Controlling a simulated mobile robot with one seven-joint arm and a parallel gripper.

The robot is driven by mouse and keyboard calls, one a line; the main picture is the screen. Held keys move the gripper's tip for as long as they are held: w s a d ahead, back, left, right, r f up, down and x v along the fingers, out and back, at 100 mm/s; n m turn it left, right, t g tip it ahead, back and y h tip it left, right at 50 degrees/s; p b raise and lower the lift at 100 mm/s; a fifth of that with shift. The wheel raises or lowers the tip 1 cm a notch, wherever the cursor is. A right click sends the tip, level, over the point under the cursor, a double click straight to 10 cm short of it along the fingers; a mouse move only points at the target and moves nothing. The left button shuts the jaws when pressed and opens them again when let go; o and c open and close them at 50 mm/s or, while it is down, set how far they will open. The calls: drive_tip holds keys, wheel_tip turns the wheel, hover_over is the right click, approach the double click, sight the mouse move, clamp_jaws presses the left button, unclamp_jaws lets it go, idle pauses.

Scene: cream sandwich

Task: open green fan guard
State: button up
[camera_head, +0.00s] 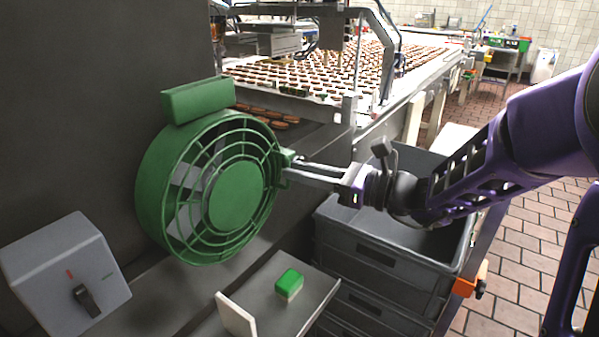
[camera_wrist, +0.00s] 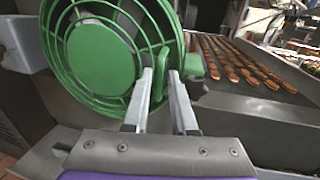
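The green fan guard (camera_head: 236,201) is a round wire grille with a solid centre disc, on the front of a green fan housing (camera_head: 152,172) on a dark wall. It also fills the upper left of the wrist view (camera_wrist: 101,57). A small green tab (camera_head: 288,160) sticks out at the guard's right edge. My gripper (camera_head: 288,170) reaches in from the right, its fingertips at that tab. In the wrist view the two fingers (camera_wrist: 160,78) are apart with green between their tips. Whether they press on it I cannot tell. The guard appears closed against the housing.
A grey switch box (camera_head: 66,275) is at the lower left. A green button (camera_head: 289,281) sits on a grey panel below the guard. Dark stacked crates (camera_head: 385,262) stand below my arm. A conveyor with rows of round brown biscuits (camera_head: 330,72) runs behind.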

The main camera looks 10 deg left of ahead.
drive_tip(key=shift+a, duration=0.25)
clamp_jaws()
idle(1.4)
